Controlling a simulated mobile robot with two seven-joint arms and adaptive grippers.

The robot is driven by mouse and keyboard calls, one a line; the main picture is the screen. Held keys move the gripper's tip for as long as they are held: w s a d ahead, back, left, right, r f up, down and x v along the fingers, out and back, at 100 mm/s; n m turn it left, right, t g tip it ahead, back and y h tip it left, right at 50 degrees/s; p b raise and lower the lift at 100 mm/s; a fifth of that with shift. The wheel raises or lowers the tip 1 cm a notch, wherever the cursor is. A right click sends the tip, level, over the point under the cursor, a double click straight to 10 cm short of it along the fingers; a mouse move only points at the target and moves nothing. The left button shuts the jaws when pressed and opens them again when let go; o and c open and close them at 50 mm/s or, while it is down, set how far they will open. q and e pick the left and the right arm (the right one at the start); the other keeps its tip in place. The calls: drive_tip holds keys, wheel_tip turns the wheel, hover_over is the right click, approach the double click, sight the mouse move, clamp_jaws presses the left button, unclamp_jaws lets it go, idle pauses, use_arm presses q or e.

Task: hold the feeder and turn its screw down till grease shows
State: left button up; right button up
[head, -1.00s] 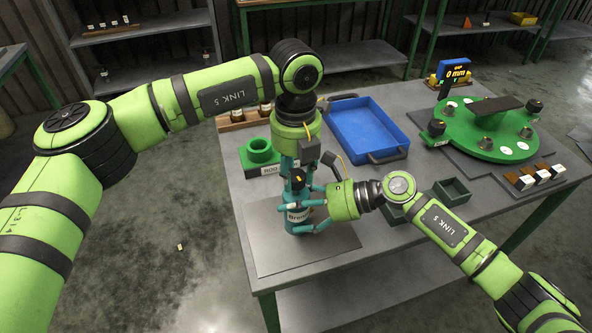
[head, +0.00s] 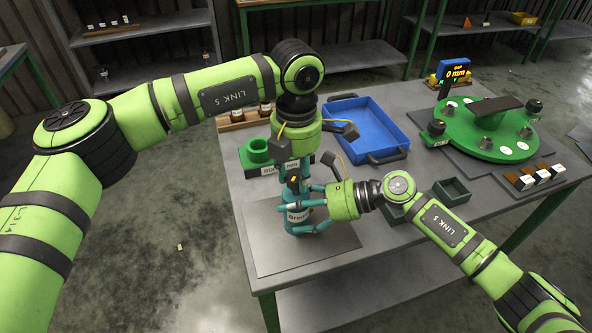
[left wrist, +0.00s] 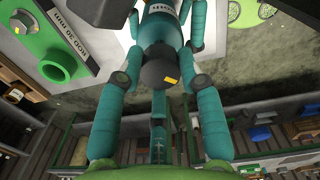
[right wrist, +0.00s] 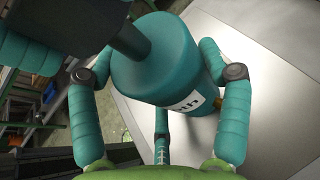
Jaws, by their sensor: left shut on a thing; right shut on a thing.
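The feeder (head: 297,216) is a teal cylinder with a white label, upright on a grey plate. My right gripper (head: 308,213) is shut around its body; the right wrist view shows the teal body (right wrist: 165,65) between the fingers. A small brass-coloured part (right wrist: 218,101) shows at its side; I cannot tell whether any grease is there. The screw's dark head (head: 293,180), with a yellow mark, rises from the feeder's top. My left gripper (head: 292,177) points down from above, shut on this head, which also shows in the left wrist view (left wrist: 160,70).
The grey plate (head: 265,257) lies at the table's front left corner. A green ring-shaped holder (head: 257,152) stands behind the feeder. A blue tray (head: 365,128), dark green boxes (head: 452,191) and a green round fixture (head: 485,130) with a "0 mm" display (head: 457,72) lie farther right.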

sight(297, 176)
use_arm(q)
drive_tip(key=m, duration=0.5)
drive_tip(key=shift+m, duration=0.4)
idle(0.3)
drive_tip(key=o, duration=1.1)
drive_tip(key=shift+o, duration=0.2)
wheel_tip(297, 176, up, 12)
drive_tip(key=shift+s+d, duration=0.1)
